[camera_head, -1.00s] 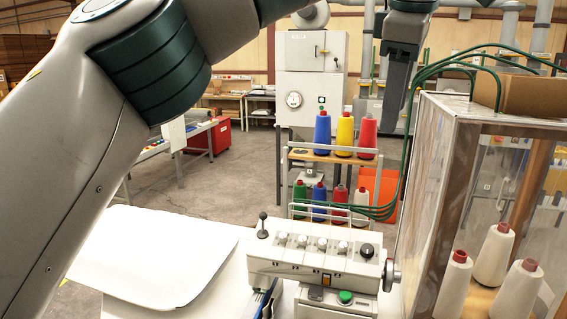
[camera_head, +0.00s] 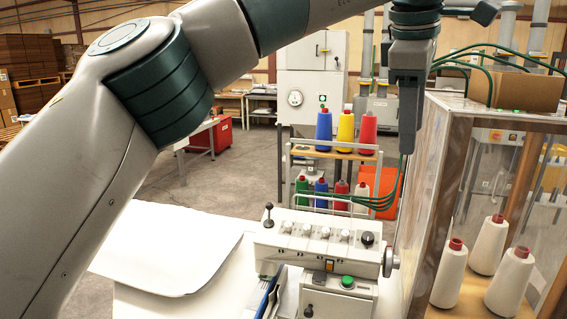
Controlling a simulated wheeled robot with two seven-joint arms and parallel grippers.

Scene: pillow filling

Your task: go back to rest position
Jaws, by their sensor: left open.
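My left arm comes in from the left and reaches across the top of the view. My left gripper (camera_head: 407,148) hangs pointing down at the upper right, open and with nothing visible in it. It appears just left of the clear-walled cabinet and above the sewing machine control unit (camera_head: 325,250); its distance from them is hard to tell. The white pillow-like sheet (camera_head: 165,245) lies flat on the table at the lower left, well away from the gripper. My right gripper is not in view.
The clear-walled cabinet (camera_head: 425,200) with white thread cones (camera_head: 487,245) inside stands at the right, with a cardboard box (camera_head: 510,88) on top. Green hoses run near the gripper. A rack of coloured cones (camera_head: 345,133) stands behind. Open floor (camera_head: 240,170) lies behind the table.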

